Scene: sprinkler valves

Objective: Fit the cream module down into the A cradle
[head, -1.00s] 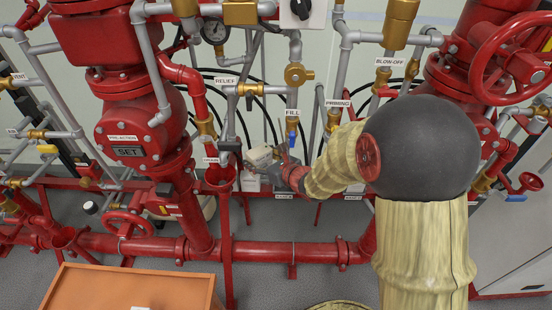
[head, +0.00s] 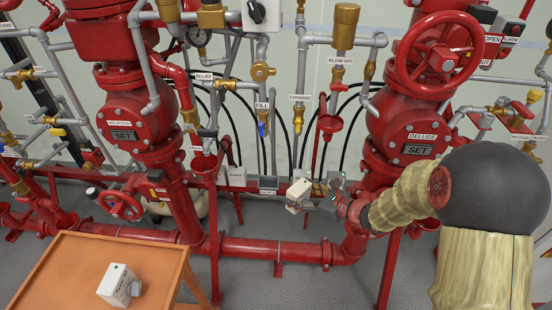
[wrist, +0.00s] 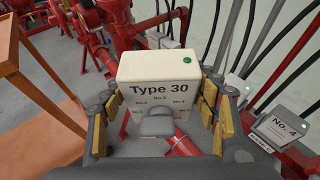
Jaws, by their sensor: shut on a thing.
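My gripper (head: 306,202) is shut on a cream module (head: 298,194), in the air in front of the red frame rail. In the wrist view the cream module (wrist: 158,80) reads "Type 30", with a green dot at its upper right and a grey tab low on its front. Yellow-padded fingers flank it left and right. Grey and cream boxes stand along the rail, one of them a grey box (head: 268,185) left of the gripper. I cannot read which one is the A cradle. In the wrist view a unit marked "No. 4" (wrist: 283,126) with a green light stands at right.
An orange table (head: 70,262) stands at the lower left with another cream module (head: 117,285) on it. Red pipes, the deluge valve (head: 418,133) and hanging black hoses crowd the space behind and right. Grey floor is open in front of the low red pipe (head: 265,248).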

